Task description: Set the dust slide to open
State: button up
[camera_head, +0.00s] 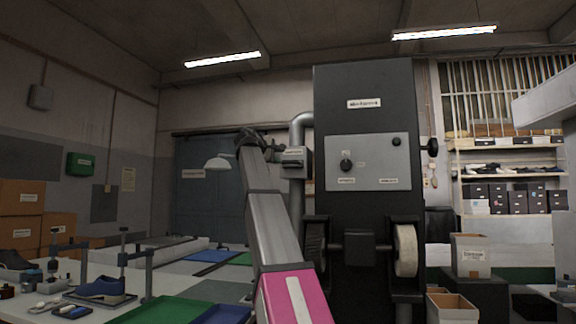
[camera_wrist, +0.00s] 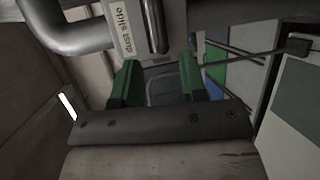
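The dust slide (camera_head: 293,157) is a small grey box on the bent grey pipe at the left side of the dark machine. In the wrist view the dust slide (camera_wrist: 128,32) fills the top middle, its label upside down, with a dark bar-like part (camera_wrist: 155,26) beside the label. My gripper (camera_wrist: 159,66) has two green fingers standing apart, with nothing visibly held between them. The fingertips are just short of the box and the dark bar; whether they touch it I cannot tell. In the head view my gripper (camera_head: 276,151) is small and close to the box's left side.
The grey pipe (camera_head: 302,128) runs up beside the dark machine (camera_head: 363,84), which has a control panel (camera_head: 368,165) and a pale wheel (camera_head: 405,250). A white lamp (camera_head: 220,163) hangs left of my arm. A workbench with lasts and green and blue mats spreads lower left.

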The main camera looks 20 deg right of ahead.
aim_at(289, 162)
jog(key=x, duration=1)
grip_shut()
jog(key=shift+s+a+f, duration=0.1)
jog(key=shift+s, duration=0.05)
